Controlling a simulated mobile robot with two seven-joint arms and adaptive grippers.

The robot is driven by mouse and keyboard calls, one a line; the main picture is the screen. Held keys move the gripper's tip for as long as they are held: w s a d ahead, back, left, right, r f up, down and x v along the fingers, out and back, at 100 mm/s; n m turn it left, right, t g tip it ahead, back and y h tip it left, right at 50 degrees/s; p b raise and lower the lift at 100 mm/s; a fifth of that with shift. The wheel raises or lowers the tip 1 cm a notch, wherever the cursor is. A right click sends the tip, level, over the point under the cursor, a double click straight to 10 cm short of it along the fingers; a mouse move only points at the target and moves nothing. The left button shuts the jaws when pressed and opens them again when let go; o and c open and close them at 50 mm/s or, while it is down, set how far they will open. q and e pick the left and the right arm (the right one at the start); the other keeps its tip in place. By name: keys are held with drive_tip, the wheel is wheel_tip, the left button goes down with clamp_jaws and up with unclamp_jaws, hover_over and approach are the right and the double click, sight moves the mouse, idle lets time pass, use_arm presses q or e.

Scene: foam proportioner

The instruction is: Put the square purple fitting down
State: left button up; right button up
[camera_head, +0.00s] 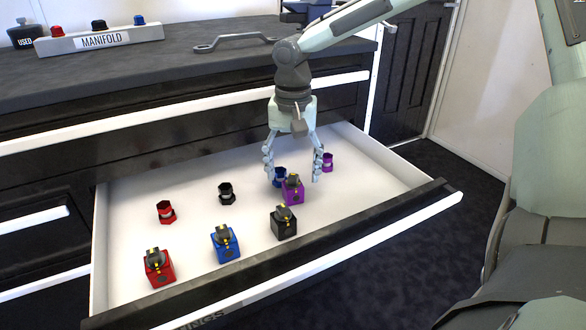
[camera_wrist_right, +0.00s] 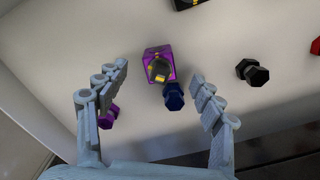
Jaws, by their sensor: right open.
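The square purple fitting (camera_head: 293,192) has a dark knob with yellow marks on top. It appears to stand upright on the white drawer floor (camera_head: 190,240). My right gripper (camera_head: 296,178) is open around and just above it, one finger on each side with gaps. In the right wrist view the fitting (camera_wrist_right: 158,66) lies between the spread fingertips (camera_wrist_right: 160,76), touching neither. A blue hexagonal fitting (camera_head: 278,177) is close beside it, partly hidden in the head view; it also shows in the wrist view (camera_wrist_right: 174,97). My left gripper is not in view.
A purple hexagonal fitting (camera_head: 327,162) is near the right finger. Black (camera_head: 226,193) and red (camera_head: 166,212) hexagonal fittings, and square black (camera_head: 284,222), blue (camera_head: 225,243) and red (camera_head: 160,268) ones, stand in the drawer. The manifold (camera_head: 100,40) is on the counter. The drawer's right end is clear.

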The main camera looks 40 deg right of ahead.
wheel_tip(320, 180, up, 7)
drive_tip(key=shift+r+p, duration=0.1)
drive_tip(key=shift+p, duration=0.5)
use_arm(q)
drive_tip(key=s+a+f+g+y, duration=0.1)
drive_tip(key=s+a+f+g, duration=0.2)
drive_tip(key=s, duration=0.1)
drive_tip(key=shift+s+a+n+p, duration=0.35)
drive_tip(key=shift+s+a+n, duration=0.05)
use_arm(e)
wheel_tip(320, 180, up, 6)
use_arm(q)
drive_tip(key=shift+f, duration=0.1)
